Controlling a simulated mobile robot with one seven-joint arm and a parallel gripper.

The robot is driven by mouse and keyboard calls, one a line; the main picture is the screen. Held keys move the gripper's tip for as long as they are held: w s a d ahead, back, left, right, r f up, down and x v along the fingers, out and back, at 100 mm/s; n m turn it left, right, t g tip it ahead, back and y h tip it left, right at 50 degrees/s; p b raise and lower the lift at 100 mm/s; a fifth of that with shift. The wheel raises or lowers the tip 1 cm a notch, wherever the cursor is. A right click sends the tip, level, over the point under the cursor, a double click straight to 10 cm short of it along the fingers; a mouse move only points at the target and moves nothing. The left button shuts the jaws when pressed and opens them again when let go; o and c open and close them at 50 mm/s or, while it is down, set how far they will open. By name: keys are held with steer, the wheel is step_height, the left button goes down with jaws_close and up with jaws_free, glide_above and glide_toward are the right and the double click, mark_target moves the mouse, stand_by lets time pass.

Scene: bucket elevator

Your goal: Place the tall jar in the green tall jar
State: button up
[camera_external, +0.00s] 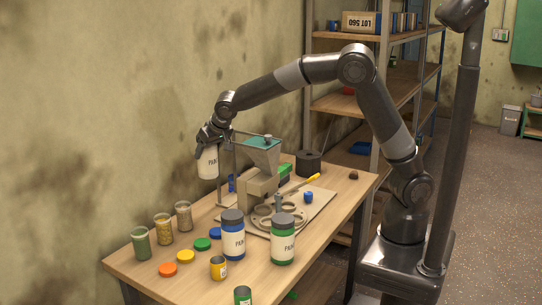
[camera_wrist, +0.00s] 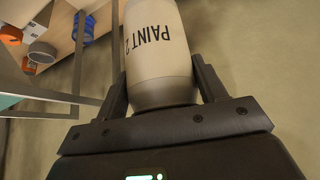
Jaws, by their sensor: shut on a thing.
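My gripper (camera_external: 210,140) is shut on a tall whitish jar (camera_external: 208,165) with black "PAINT" lettering, held in the air above the far left side of the table. In the wrist view the jar (camera_wrist: 158,45) sits between the two fingers, and its far end is cut off. A clear tall jar with green contents (camera_external: 140,243) stands at the left end.
A hopper machine (camera_external: 262,165) stands right of the held jar. A wall rises behind.

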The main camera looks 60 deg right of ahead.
steer(key=s+d+r, duration=0.1)
steer(key=s+r, duration=0.2)
steer(key=s, duration=0.8)
steer(key=s+d+r, duration=0.1)
steer(key=s+r, duration=0.2)
steer(key=s, duration=0.8)
steer(key=s+d+r, duration=0.1)
steer(key=s+r, duration=0.3)
steer(key=s, duration=0.7)
steer(key=s+a+f, duration=0.1)
steer(key=a+f, duration=1)
steer(key=shift+s+f+n, duration=0.25)
steer(key=shift+s+n, duration=0.05)
steer(key=shift+a+f, duration=0.1)
steer(key=o, duration=1.4)
steer(key=shift+o, duration=0.2)
steer(key=d+v, duration=0.1)
steer(key=v, duration=1.1)
steer(key=shift+a, duration=0.25)
